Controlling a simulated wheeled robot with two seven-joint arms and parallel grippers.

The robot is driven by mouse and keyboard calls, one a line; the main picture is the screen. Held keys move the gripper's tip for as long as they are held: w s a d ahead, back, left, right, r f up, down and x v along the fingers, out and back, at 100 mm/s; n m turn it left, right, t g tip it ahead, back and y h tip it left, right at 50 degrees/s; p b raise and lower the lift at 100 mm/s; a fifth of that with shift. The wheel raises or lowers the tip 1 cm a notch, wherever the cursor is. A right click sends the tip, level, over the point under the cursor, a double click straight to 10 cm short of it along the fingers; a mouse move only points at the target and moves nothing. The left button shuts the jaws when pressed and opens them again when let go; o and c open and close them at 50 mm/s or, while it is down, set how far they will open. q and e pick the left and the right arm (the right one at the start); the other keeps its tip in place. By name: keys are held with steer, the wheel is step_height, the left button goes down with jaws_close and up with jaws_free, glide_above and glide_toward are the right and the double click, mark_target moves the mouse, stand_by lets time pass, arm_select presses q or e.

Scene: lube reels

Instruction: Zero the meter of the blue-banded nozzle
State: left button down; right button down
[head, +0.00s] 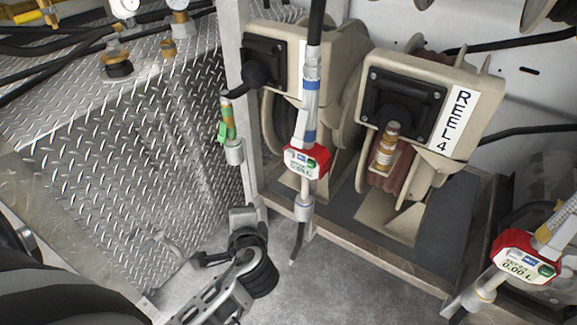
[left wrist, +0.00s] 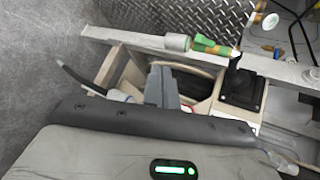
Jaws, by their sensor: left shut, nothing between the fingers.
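The blue-banded nozzle (head: 309,95) hangs spout down in front of the left reel in the head view. Its red meter (head: 322,157) has a small display too blurred to read. My left gripper (head: 243,214) is below and left of this meter, shut and empty, apart from the nozzle in the picture. In the left wrist view the closed fingers (left wrist: 161,86) point up. The nozzle's dark spout (left wrist: 76,79) shows left of them, and a bit of red (left wrist: 202,106) shows right of them; my gripper body hides most of the nozzle. My right gripper is not in view.
A green-banded nozzle (head: 228,128) stands left of the blue-banded one, near the upright post. Another red meter (head: 523,258), reading 0.00 L, is at the lower right. Reel 4 (head: 420,105) stands behind. Ribbed metal plate (head: 110,150) fills the left side.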

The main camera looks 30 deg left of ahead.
mark_target(290, 154)
arm_select(q)
steer(key=w+d+r+m+t+y, duration=0.1)
steer(key=w+r+m+t, duration=0.2)
steer(key=w+m, duration=0.3)
steer(key=shift+d+m+t+y, duration=0.3)
steer(key=shift+d+m+t, duration=0.1)
steer(key=shift+m+t, duration=0.4)
steer(key=w+b, duration=0.2)
steer(key=w, duration=0.6)
steer(key=shift+w+d, duration=0.35)
steer(key=shift+w, duration=0.05)
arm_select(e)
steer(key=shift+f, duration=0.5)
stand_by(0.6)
arm_select(q)
steer(key=shift+w+b, duration=0.35)
steer(key=shift+w, duration=0.05)
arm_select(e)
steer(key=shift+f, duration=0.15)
